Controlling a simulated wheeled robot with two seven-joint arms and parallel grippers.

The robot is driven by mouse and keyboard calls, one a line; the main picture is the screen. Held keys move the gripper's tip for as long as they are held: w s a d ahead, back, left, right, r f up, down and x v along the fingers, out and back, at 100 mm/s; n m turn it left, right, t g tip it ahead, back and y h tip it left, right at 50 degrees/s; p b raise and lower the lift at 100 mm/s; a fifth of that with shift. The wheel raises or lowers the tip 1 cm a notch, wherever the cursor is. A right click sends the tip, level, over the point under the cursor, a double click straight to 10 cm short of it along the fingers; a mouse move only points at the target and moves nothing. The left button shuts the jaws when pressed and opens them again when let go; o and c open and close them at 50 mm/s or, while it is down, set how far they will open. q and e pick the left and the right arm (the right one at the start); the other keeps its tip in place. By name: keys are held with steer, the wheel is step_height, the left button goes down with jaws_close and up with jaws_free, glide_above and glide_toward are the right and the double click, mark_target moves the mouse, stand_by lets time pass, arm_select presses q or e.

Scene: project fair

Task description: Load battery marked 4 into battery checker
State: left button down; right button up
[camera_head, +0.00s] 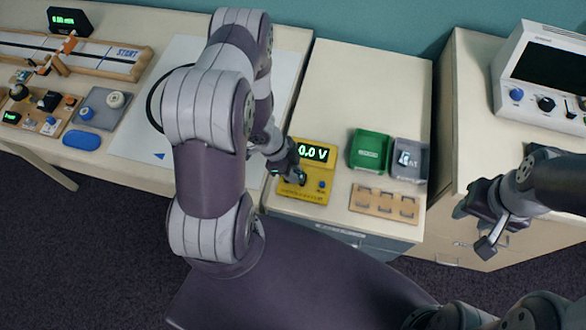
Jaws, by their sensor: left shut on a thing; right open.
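My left gripper (300,177) reaches down over the left part of the checker. It is shut on a small dark thing, seemingly a battery, mostly hidden by the fingers; its mark cannot be read. I cannot tell whether this thing touches the checker's bay. My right gripper (486,228) is open and empty, in front of the right cabinet.
A green bin (370,150) and a grey bin (409,160) with a light-coloured thing inside stand right of the checker. A wooden rack (384,204) with slots lies in front of them. A monitor device (540,80) stands on the right cabinet. My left arm covers part of the white sheet.

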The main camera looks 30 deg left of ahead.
arm_select(q)
steer(key=shift+p, duration=0.35)
stand_by(0.7)
steer(key=shift+f, duration=0.35)
stand_by(0.4)
steer(key=shift+f, duration=0.3)
stand_by(1.6)
steer(key=shift+c, duration=2.1)
jaws_free()
step_height(320, 180, up, 6)
steer(key=p, duration=0.6)
